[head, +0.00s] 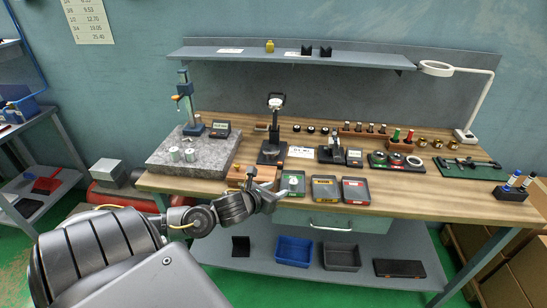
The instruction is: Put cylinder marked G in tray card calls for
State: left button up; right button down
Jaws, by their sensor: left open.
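Two small silver cylinders (174,154) and (190,155) stand on the grey granite plate at the left of the bench; any letters on them are too small to read. Three shallow grey trays lie along the front edge: one with a green label (292,193), one with a yellow label (326,197), one with a red label (356,197). A small pale object (293,181) shows in the green-label tray; I cannot tell what it is. A white card (301,152) stands behind the trays, its text not clearly legible. My left gripper (267,184) is open, just left of the green-label tray. My right gripper is out of view.
The granite plate (215,160) carries a blue stand (187,97) and a dark display box (220,129). A dial gauge stand (272,140) and other gauges line the bench behind the trays. A magnifier lamp (470,100) is at right.

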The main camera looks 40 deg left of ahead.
pick_arm(q)
jog(key=shift+s+r, duration=0.15)
jog(key=shift+s, duration=0.15)
jog(key=s+d+f+n+g, duration=0.25)
jog(key=f+n, duration=0.45)
jog(key=f, duration=0.4)
jog(key=s+d+f+n+g, duration=0.1)
jog(key=s+d+f+n, duration=0.15)
jog(key=f+n, duration=0.65)
jog(key=s+d+f+n+g, duration=0.1)
jog(key=s+f+n, duration=0.35)
jog(key=f, duration=0.85)
jog(key=s+d+f+n+g, duration=0.35)
jog(key=s+f+n, duration=0.25)
jog(key=s+f, duration=0.65)
jog(key=s+d+f+n+g, duration=0.1)
jog(key=s+d+f+n, duration=0.1)
jog(key=s, duration=0.4)
jog(key=s+d+f+n+g+h, duration=0.1)
jog(key=s+d+f+g, duration=0.1)
jog(key=s+f, duration=0.2)
jog(key=s+d+f+n+g, duration=0.1)
jog(key=s+d+f+n, duration=0.1)
jog(key=s, duration=0.7)
notch_tip(320, 180, down, 2)
jog(key=shift+s+d+f+n+h, duration=0.1)
jog(key=shift+s+d+n+h, duration=0.05)
jog(key=shift+d+n+h, duration=0.25)
